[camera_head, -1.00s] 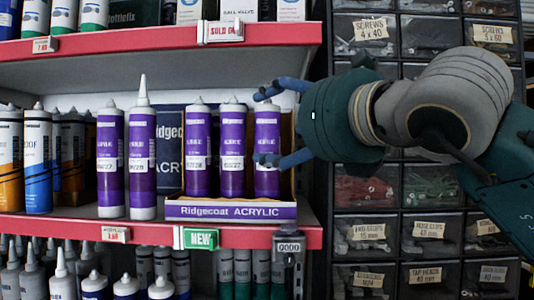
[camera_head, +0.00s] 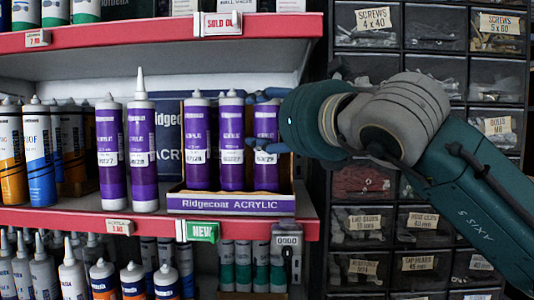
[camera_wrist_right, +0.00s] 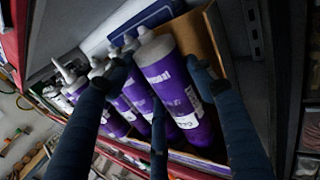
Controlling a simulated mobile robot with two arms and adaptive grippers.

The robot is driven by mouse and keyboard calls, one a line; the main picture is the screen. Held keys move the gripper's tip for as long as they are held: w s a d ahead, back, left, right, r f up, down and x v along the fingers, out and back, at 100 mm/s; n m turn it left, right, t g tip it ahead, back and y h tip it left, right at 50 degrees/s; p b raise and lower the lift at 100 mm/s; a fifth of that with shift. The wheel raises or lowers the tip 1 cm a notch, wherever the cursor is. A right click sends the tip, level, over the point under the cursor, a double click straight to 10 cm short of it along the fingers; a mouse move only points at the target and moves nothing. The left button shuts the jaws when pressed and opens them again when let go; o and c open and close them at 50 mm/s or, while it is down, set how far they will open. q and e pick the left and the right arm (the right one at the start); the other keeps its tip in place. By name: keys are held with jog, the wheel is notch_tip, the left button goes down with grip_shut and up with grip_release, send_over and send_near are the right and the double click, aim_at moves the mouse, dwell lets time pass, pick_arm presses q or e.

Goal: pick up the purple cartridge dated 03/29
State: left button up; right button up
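Purple cartridges with white caps and date labels stand on the shelf. Three are in the Ridgecoat ACRYLIC box (camera_head: 231,205): a left one (camera_head: 196,130), a middle one (camera_head: 231,125) and a right one (camera_head: 266,178). The right one's label seems to read 03/29, but the print is small. It is also the nearest cartridge in the right wrist view (camera_wrist_right: 178,85). My right gripper (camera_head: 262,121) is at this right cartridge, with fingers above and below its middle in the head view. The fingers are spread, with no clear grip; they also show in the wrist view (camera_wrist_right: 160,85). My left gripper is out of view.
Orange and blue tubes (camera_head: 38,160) are further left. A shelf (camera_head: 270,25) hangs above. Drawers (camera_head: 365,220) stand on the right, behind my arm.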

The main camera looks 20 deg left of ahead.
grip_shut()
jog(key=shift+r, duration=0.1)
